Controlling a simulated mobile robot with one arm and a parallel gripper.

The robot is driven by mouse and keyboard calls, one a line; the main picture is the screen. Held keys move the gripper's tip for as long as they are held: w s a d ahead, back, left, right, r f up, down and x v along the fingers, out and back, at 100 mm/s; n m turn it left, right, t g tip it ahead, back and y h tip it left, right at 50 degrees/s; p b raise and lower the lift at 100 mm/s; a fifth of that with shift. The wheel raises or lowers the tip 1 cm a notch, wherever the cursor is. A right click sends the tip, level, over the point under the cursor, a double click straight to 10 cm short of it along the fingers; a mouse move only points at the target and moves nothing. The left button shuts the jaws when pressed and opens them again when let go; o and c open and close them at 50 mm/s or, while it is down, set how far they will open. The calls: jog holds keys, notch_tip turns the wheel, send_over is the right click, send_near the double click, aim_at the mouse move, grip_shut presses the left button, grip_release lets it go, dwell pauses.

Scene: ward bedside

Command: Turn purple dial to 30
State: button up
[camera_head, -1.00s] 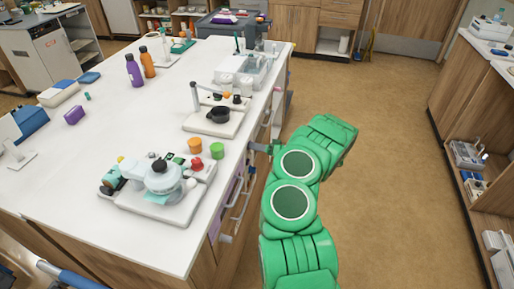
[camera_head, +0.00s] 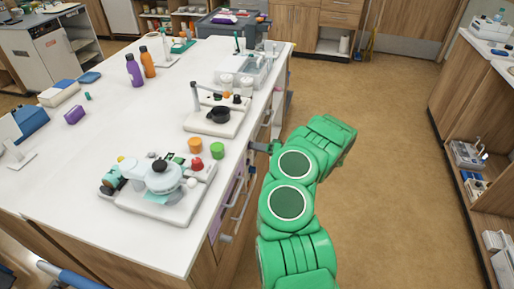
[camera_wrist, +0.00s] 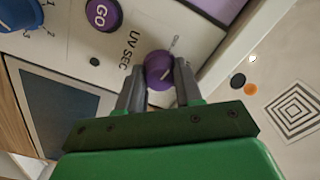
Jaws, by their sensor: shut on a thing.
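The purple dial (camera_wrist: 158,66) is on a pale panel in the wrist view, below the label "UV SEC". A light pointer line shows at its upper right edge. My gripper (camera_wrist: 160,84) has its two grey fingers on either side of the dial, shut on it. The dial's scale numbers cannot be read. In the head view, my gripper (camera_head: 262,147) reaches the side of the white counter (camera_head: 95,150), and the dial is hidden there.
On the panel are a purple "GO" button (camera_wrist: 103,14), a blue dial (camera_wrist: 20,14) with numbers and a dark screen (camera_wrist: 58,110). The floor to the right is free.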

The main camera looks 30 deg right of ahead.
jog(key=shift+m, duration=17.1)
jog(key=o, duration=1)
jog(key=shift+o, duration=0.2)
jog(key=shift+d, duration=0.1)
jog(key=v, duration=0.7)
jog(key=shift+s+d, duration=0.25)
jog(key=shift+s, duration=0.05)
